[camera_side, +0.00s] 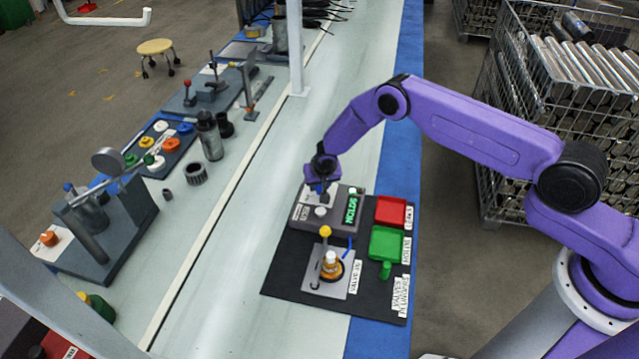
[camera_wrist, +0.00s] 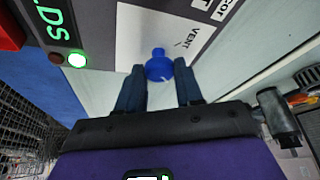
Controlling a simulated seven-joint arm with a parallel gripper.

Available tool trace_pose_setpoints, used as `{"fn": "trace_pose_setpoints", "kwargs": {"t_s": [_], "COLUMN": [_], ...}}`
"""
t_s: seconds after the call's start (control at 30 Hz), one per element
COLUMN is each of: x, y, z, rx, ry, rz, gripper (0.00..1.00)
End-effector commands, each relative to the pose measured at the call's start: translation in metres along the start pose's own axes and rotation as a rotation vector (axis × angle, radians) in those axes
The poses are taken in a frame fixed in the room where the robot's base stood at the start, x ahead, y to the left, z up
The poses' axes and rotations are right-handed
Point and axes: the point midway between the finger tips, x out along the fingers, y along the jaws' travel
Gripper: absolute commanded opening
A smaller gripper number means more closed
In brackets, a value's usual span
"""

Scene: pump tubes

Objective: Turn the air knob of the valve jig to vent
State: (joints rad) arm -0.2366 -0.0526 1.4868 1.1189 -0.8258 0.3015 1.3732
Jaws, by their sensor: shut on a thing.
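The blue air knob (camera_wrist: 158,66) shows in the wrist view between the two fingers of my gripper (camera_wrist: 158,88), which is shut on it. A small pale mark is on the knob's near edge. Beside it is a white label (camera_wrist: 165,30) with the word VENT and a short line; the rest of the lettering is cut off. The exact direction of the knob is unclear.
On the same black mat (camera_side: 283,272) stand a valve fixture plate (camera_side: 318,285) with a yellow-topped post, a red tray (camera_side: 391,211) and a green tray (camera_side: 386,244). Other fixtures and colored caps line the bench to the left. The pale bench strip beside the mat is clear.

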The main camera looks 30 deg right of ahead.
Motion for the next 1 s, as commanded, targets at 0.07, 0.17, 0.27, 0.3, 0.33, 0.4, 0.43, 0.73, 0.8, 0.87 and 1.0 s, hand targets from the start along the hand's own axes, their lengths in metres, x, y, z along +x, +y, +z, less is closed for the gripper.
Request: {"fn": "trace_pose_setpoints", "kwargs": {"t_s": [0.07,0.17,0.27,0.3,0.33,0.4,0.43,0.73,0.8,0.87,1.0], "x": [-0.0005,-0.0003,-0.0002,-0.0002,-0.0002,-0.0002,-0.0002,-0.0002,-0.0001,-0.0001,0.0002], "y": [0.0005,0.0015,0.0018,0.0019,0.0020,0.0023,0.0024,0.0031,0.0034,0.0037,0.0044], "z": [-0.0001,0.0000,-0.0002,-0.0001,0.0000,0.0000,0.0000,-0.0006,-0.0008,-0.0008,-0.0007], "rx": [-0.040,-0.103,-0.161,-0.182,-0.197,-0.230,-0.242,-0.357,-0.382,-0.405,-0.456], "ry": [0.000,-0.001,-0.001,-0.001,-0.001,-0.001,-0.001,0.000,0.000,0.000,-0.001], "rz": [-0.017,-0.043,-0.067,-0.075,-0.081,-0.095,-0.100,-0.149,-0.160,-0.169,-0.191], "gripper": [0.05,0.05,0.05,0.05,0.05,0.05,0.05,0.05,0.05,0.05,0.05]}}
